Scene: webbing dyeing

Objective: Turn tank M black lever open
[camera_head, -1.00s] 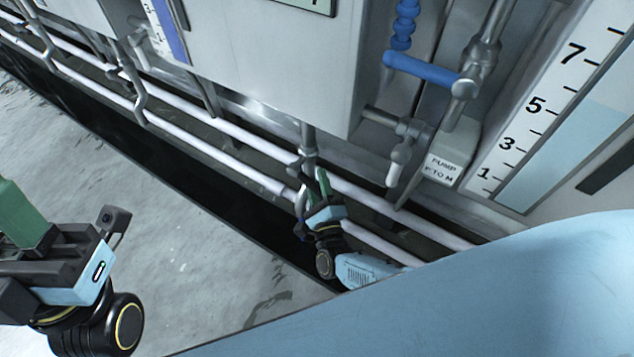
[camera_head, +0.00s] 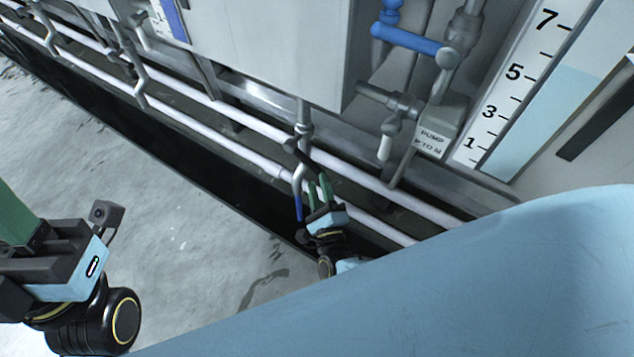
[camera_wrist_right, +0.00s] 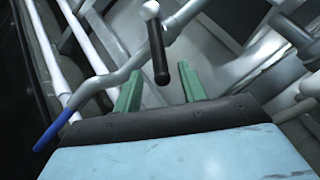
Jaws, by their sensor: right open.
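The black lever (camera_head: 309,160) sits on the valve of the pipe below the grey tank (camera_head: 270,50) in the head view. It also shows in the right wrist view (camera_wrist_right: 158,50), pointing toward my gripper. My right gripper (camera_head: 319,186) is open just below the lever. In the right wrist view its green fingertips (camera_wrist_right: 158,80) stand either side of the lever's free end; contact cannot be told.
Two white pipes (camera_head: 225,155) run along the tank foot above a dark trench (camera_head: 190,160). A pump box (camera_head: 437,130), blue pipe (camera_head: 410,40) and level gauge (camera_head: 515,85) stand right. Grey floor (camera_head: 170,230) lies open left.

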